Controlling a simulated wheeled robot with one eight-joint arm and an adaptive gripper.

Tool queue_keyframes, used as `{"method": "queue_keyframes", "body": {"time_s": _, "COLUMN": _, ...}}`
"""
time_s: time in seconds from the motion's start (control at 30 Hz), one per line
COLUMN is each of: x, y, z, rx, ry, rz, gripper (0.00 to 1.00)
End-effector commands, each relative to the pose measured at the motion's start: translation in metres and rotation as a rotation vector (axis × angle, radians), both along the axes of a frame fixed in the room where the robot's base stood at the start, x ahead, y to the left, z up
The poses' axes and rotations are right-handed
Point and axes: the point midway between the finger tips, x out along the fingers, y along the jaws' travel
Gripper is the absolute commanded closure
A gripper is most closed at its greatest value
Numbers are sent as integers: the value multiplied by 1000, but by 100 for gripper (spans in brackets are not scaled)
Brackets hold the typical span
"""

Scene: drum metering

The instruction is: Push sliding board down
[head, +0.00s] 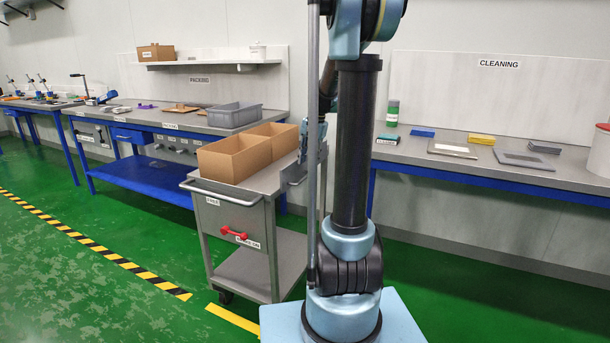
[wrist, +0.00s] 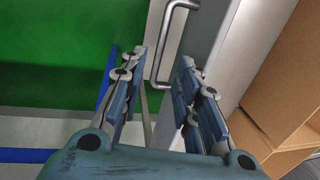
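I cannot make out which thing is the sliding board in either view. My gripper (wrist: 163,58) is open in the wrist view, its two fingers spread apart. A bent steel handle (wrist: 170,35) on the grey cart shows between and beyond the fingertips; I cannot tell whether they touch it. In the head view my own arm hides most of the gripper, near the far right side of the grey cart (head: 233,213).
Two open cardboard boxes (head: 233,160) stand on the cart, and one shows right of my gripper (wrist: 285,80). A red lever (head: 233,231) is on the cart's front. The packing bench (head: 150,116) and cleaning bench (head: 400,152) line the wall. Green floor is clear at left.

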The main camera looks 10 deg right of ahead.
Motion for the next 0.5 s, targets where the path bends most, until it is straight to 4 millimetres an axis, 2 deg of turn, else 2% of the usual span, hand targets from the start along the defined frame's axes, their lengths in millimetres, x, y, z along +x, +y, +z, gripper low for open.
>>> {"method": "queue_keyframes", "body": {"time_s": 0.2, "x": 4, "y": 5, "z": -34, "rx": 0, "ry": 0, "rz": 0, "gripper": 70}}
{"method": "queue_keyframes", "body": {"time_s": 0.5, "x": 6, "y": 9, "z": -58, "rx": 0, "ry": 0, "rz": -1, "gripper": 70}}
